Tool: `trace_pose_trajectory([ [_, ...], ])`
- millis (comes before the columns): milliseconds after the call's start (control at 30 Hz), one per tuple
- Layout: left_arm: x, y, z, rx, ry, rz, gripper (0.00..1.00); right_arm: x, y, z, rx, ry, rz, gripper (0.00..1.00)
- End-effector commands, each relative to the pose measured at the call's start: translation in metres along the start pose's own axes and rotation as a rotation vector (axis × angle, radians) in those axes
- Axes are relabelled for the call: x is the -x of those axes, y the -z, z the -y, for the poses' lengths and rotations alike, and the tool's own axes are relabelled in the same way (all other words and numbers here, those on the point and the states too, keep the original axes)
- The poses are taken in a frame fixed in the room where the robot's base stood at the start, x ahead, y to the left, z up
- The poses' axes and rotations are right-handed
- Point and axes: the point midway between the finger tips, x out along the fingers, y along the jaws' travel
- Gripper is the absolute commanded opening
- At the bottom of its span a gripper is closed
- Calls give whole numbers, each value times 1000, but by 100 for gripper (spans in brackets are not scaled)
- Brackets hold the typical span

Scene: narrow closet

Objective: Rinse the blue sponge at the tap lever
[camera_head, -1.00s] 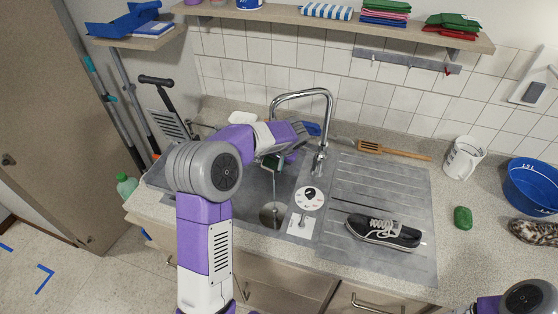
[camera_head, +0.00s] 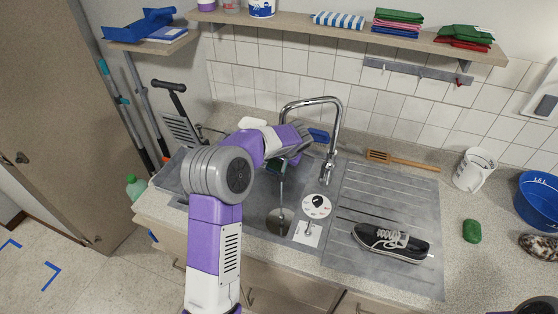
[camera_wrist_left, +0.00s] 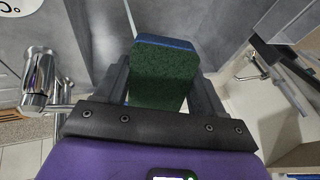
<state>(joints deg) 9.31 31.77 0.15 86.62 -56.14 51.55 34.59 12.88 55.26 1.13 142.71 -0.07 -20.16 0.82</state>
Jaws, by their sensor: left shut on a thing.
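My left gripper (camera_head: 292,143) is over the sink (camera_head: 255,205), beside the tap (camera_head: 336,120). It is shut on the blue sponge, which shows clearly in the left wrist view (camera_wrist_left: 163,72) with a dark green face and a blue edge. In the head view the sponge is mostly hidden by the gripper. A thin stream of water (camera_head: 281,190) falls below the gripper into the sink. The tap's chrome body and lever (camera_head: 327,174) stand right of the gripper; the tap body also shows in the left wrist view (camera_wrist_left: 40,75). My right gripper is out of view.
A black shoe (camera_head: 390,242) lies on the drainboard (camera_head: 365,195). A shelf (camera_head: 345,32) hangs above.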

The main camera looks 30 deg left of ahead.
Motion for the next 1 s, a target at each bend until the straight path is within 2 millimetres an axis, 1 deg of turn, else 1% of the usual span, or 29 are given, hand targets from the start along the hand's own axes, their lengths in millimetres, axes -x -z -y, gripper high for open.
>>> trace_pose_trajectory([
  [600, 22, -28, -32, -1, 0, -2, 45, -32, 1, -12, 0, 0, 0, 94],
  [1000, 36, -46, -51, -1, -1, -1, 45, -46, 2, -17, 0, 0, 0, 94],
])
